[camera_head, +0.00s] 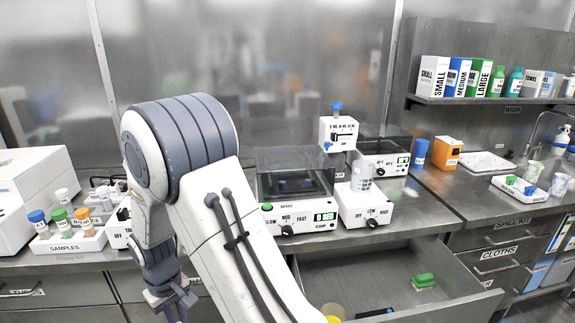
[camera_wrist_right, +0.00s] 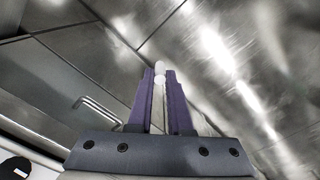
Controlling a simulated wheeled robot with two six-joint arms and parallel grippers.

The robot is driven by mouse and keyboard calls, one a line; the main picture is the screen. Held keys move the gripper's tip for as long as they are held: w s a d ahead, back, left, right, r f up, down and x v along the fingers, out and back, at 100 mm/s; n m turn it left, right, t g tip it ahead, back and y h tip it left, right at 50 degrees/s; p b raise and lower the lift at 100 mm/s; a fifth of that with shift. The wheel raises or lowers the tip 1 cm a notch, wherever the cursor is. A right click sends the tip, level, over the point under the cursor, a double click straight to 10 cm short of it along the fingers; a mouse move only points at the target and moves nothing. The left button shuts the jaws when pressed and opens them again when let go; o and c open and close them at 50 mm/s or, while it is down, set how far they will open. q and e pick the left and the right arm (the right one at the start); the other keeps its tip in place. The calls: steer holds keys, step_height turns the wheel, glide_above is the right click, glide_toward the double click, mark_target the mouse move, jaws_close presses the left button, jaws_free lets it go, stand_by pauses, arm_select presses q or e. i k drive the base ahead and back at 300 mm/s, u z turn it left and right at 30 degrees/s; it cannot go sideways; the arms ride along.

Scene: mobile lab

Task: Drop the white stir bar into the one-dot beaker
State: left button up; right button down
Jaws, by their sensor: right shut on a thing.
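My right gripper (camera_wrist_right: 160,77) is shut on the white stir bar (camera_wrist_right: 160,67), held between its fingertips in the right wrist view. In the head view the right gripper (camera_head: 172,309) hangs low at the left, in front of the bench drawers; the stir bar cannot be made out there. A clear beaker (camera_head: 361,179) stands on the white stirrer (camera_head: 374,206) right of centre, well away from the gripper. Two more clear vessels stand at the right, one near the sink (camera_head: 533,171) and one farther right (camera_head: 560,185). I cannot read dot marks on any. My left gripper is not in view.
An open drawer (camera_head: 455,302) juts out below the bench, with a green item (camera_head: 423,281) inside. A shaker (camera_head: 296,200) stands left of the stirrer. A samples rack (camera_head: 68,241) with capped vials is at the left. My arm covers part of the bench.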

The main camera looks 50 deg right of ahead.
mark_target(365, 187)
steer(key=u, duration=0.95)
steer(key=k, duration=0.1)
steer(key=z, duration=1.55)
